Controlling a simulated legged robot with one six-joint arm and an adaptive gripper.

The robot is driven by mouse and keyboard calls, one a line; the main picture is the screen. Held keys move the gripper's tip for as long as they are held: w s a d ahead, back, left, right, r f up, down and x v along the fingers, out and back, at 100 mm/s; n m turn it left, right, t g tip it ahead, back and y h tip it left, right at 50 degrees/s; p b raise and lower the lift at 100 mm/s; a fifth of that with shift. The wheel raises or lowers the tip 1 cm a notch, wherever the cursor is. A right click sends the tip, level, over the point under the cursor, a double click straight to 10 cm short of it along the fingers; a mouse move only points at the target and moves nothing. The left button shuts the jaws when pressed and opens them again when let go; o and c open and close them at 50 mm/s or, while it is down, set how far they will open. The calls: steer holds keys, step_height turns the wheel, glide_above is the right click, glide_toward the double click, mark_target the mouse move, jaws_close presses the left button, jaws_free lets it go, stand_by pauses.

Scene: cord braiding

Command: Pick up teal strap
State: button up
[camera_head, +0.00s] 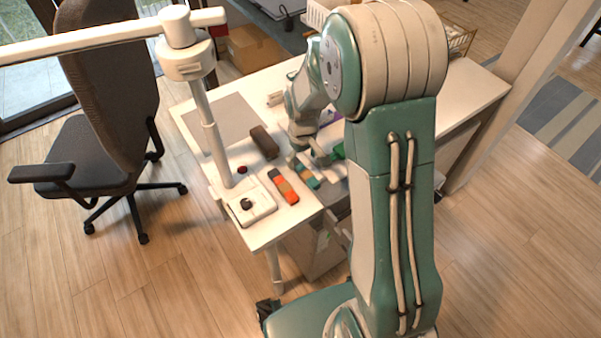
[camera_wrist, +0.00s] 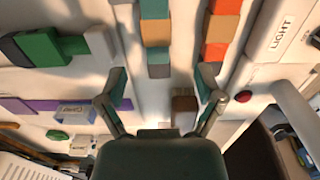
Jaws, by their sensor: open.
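The teal strap (camera_head: 307,176) is a short strip of teal and tan-orange blocks lying on the white table. In the wrist view the teal strap (camera_wrist: 155,32) runs down from the top edge, and its near end lies level with the fingertips. My gripper (camera_head: 301,160) is over the table beside the strap's far end. In the wrist view my gripper (camera_wrist: 161,75) is open, with one finger on each side of the strap's line. I see no contact with the strap. My arm hides part of the table behind it.
A red-orange strap (camera_head: 283,187) lies left of the teal one. A green piece (camera_wrist: 40,47) and a purple strip (camera_wrist: 45,104) lie on the other side.

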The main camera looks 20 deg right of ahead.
mark_target(305, 171)
steer(key=f, duration=0.2)
steer(key=d+f, duration=0.1)
steer(key=f, duration=0.2)
steer(key=shift+s, duration=0.1)
steer(key=shift+a+f, duration=0.1)
steer(key=shift+f, duration=0.25)
steer(key=shift+a, duration=0.4)
steer(key=c, duration=0.6)
steer(key=shift+d, duration=0.15)
steer(key=c, duration=0.5)
steer(key=shift+d, duration=0.15)
jaws_close()
